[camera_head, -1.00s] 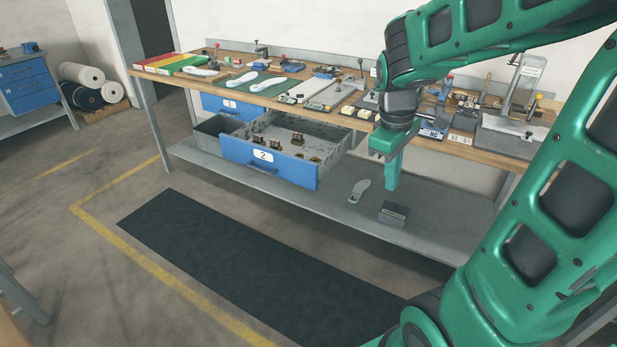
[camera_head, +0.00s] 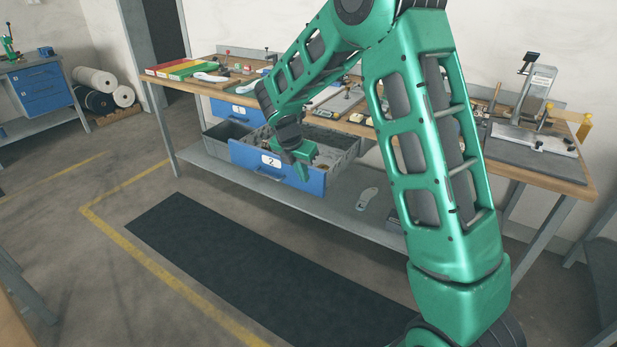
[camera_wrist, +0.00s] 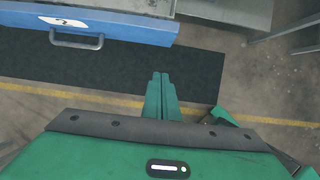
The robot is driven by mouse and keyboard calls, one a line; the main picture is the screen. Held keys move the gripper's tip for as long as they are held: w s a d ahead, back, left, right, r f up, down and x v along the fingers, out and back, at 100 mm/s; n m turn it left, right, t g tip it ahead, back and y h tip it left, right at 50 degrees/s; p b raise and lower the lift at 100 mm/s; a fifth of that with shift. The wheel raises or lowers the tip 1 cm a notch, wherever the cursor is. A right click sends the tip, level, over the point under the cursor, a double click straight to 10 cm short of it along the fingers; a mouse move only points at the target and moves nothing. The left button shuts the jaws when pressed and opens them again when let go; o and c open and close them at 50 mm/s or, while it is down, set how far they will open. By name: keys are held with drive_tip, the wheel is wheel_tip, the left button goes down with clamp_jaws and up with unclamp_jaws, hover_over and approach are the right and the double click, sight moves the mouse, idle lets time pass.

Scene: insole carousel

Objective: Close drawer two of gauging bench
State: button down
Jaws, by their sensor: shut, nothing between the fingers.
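Drawer two (camera_head: 245,157) of the gauging bench stands pulled out below the worktop, its blue front labelled 2. Its front also shows at the top left of the wrist view (camera_wrist: 140,28), with its grey handle (camera_wrist: 77,44). My gripper (camera_head: 303,173) is at the right part of the drawer front in the head view. In the wrist view my gripper (camera_wrist: 161,77) is shut and empty, on the handle side of the front and right of the handle, with a visible gap. My arm hides much of the drawer's inside.
Drawer one (camera_head: 238,110), above and behind, looks shut. A grey bin (camera_head: 228,133) sits left of drawer two. The lower shelf (camera_head: 340,207) holds a grey insole (camera_head: 367,198). Tools crowd the worktop. The dark floor mat (camera_head: 240,255) in front is clear.

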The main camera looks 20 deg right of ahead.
sight(315, 182)
drive_tip(key=w+d+f, duration=0.1)
drive_tip(key=f, duration=0.1)
drive_tip(key=w+d+f, duration=0.1)
drive_tip(key=d+f, duration=0.1)
drive_tip(key=f, duration=0.1)
drive_tip(key=w+d+f, duration=0.1)
drive_tip(key=d+f, duration=0.1)
drive_tip(key=f, duration=0.1)
drive_tip(key=shift+w, duration=0.2)
drive_tip(key=shift+w+d, duration=0.35)
drive_tip(key=shift+d, duration=0.1)
